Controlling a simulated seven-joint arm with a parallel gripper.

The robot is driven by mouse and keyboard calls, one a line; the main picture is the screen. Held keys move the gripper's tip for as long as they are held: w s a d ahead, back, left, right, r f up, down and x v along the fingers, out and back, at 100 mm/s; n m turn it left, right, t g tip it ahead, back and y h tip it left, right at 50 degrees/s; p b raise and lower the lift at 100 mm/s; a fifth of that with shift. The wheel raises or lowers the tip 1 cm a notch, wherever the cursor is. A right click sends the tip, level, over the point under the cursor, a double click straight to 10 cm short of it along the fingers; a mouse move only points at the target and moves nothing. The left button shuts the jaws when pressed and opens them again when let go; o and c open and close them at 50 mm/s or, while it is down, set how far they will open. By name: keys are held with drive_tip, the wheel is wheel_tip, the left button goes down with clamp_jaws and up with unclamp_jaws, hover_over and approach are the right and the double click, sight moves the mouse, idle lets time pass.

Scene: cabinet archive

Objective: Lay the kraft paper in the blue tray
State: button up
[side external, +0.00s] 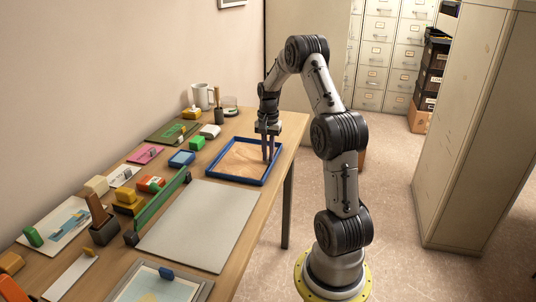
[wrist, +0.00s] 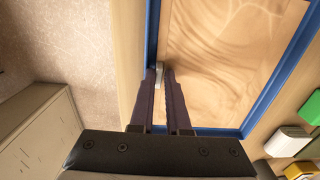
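The blue tray (side external: 262,181) lies on the desk toward its far right end, and its blue rim also shows in the wrist view (wrist: 284,82). A tan-brown sheet that looks like the kraft paper (side external: 238,160) lies inside the rim, covering most of the floor; its brown, streaked surface fills much of the wrist view (wrist: 235,55). A small pale grey block (wrist: 159,76) stands near one edge of the sheet. My gripper (side external: 268,158) points down over the tray's right part. Its fingers stand apart on either side of the block, with a slight gap visible.
A large grey sheet (side external: 200,225) lies in front of the tray, with a green bar (side external: 160,203) along its left. Several cards, stamps and small blocks crowd the desk's left side. A mug (side external: 202,96) stands behind.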

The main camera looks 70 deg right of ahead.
drive_tip(key=shift+s, duration=0.2)
drive_tip(key=shift+o, duration=0.2)
drive_tip(key=shift+w+r, duration=0.15)
drive_tip(key=shift+r, duration=3.4)
drive_tip(key=shift+r, duration=0.1)
wheel_tip(320, 180, up, 14)
drive_tip(key=shift+f, duration=0.2)
